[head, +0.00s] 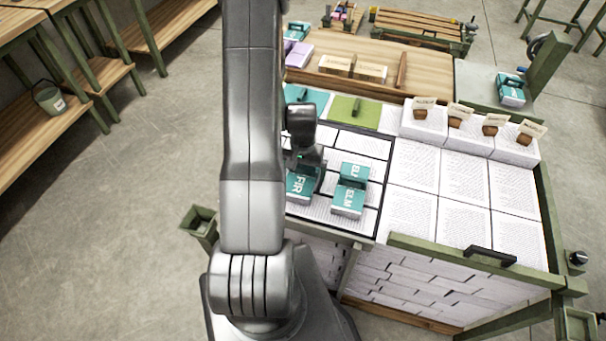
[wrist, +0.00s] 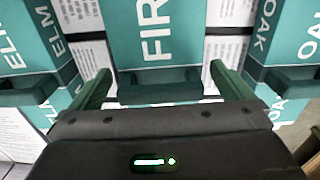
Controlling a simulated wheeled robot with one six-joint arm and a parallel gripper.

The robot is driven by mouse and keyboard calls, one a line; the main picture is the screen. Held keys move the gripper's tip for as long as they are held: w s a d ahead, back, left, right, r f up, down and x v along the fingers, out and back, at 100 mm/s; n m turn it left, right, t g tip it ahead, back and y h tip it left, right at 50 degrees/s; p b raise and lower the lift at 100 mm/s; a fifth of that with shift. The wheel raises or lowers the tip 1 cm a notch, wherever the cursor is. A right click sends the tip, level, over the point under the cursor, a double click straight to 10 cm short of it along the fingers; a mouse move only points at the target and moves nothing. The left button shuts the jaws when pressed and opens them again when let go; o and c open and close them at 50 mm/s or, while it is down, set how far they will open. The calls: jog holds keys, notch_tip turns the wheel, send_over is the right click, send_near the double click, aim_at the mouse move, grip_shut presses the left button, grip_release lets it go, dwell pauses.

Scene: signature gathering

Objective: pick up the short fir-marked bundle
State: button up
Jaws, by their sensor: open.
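The fir-marked bundle (head: 300,187) is a teal block with white FIR lettering, on the paper-covered bench beside my arm. Its teal face also shows in the wrist view (wrist: 155,35), centred ahead of my gripper (wrist: 163,88). My gripper is open, one green finger to each side of the bundle's dark green bar. I cannot tell whether the fingers touch it. In the head view my gripper (head: 306,163) is over the bundle's far part, partly hiding it. Whether this is the short fir bundle is unclear.
Elm-marked bundles stand close by on the right in the head view (head: 349,200) and on the left in the wrist view (wrist: 30,40). An oak-marked bundle (wrist: 285,40) is close on the wrist view's right. Paper stacks with tags (head: 468,140) line the bench's far right.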

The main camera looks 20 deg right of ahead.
jog(key=shift+c, duration=0.4)
jog(key=c, duration=1.1)
jog(key=shift+r, duration=0.1)
